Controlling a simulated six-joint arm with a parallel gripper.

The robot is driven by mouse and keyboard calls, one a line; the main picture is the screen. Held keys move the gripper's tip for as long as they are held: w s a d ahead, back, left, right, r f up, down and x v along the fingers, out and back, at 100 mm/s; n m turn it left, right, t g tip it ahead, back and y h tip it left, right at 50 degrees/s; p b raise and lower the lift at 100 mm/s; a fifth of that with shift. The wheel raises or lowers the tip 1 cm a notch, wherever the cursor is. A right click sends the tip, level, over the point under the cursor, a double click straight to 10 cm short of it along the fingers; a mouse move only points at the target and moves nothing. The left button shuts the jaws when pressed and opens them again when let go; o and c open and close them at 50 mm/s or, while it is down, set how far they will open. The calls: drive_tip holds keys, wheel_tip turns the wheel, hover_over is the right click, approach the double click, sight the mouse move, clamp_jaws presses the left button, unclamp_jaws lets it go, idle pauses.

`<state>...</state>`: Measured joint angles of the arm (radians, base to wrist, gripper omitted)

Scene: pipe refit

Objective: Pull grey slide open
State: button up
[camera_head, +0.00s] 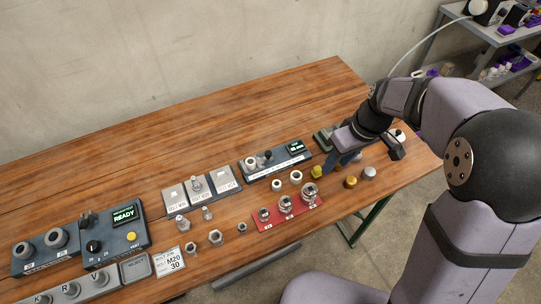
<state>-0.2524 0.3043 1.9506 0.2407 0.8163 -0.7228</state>
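My gripper (338,164) is at the right part of the wooden table, pointing down and left, low over the tabletop. Its dark fingers are small and partly covered by its own body, so I cannot tell if they are apart or closed. A grey-green block (322,139) lies just behind and left of the gripper, partly hidden by it. It may be the grey slide, but I cannot be sure. I cannot tell whether the gripper touches it.
Yellow and grey caps (350,182) stand close in front of the gripper. A red tray (292,216) with metal fittings is front left of it. A dark panel (276,165) with a small display is to the left. A control box (113,240) reads READY. The table's back strip is clear.

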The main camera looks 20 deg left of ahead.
sight(269, 153)
drive_tip(key=w+a+f+n+y+b, duration=0.1)
drive_tip(key=w+a+f+n+b, duration=0.2)
drive_tip(key=a, duration=0.6)
drive_tip(key=w+a+f+n+y+b, duration=0.1)
drive_tip(key=w+a+f+n, duration=0.2)
drive_tip(key=a+n, duration=0.45)
drive_tip(key=shift+m, duration=0.95)
drive_tip(key=shift+a+r+p+x, duration=0.1)
drive_tip(key=shift+a+p+x, duration=0.25)
drive_tip(key=shift+x, duration=0.9)
drive_tip(key=shift+a+r+p+x, duration=0.1)
drive_tip(key=shift+p+x, duration=0.4)
drive_tip(key=shift+x, duration=0.75)
drive_tip(key=shift+a+r+p+x, duration=0.1)
drive_tip(key=shift+a+p+x, duration=0.25)
drive_tip(key=shift+x, duration=0.9)
drive_tip(key=shift+d, duration=0.1)
clamp_jaws()
drive_tip(key=shift+w+d+f+b, duration=0.2)
drive_tip(key=shift+w+d+b, duration=0.55)
drive_tip(key=shift+w+b, duration=0.05)
drive_tip(key=shift+w+d, duration=0.25)
drive_tip(key=shift+d, duration=0.05)
drive_tip(key=shift+r, duration=0.2)
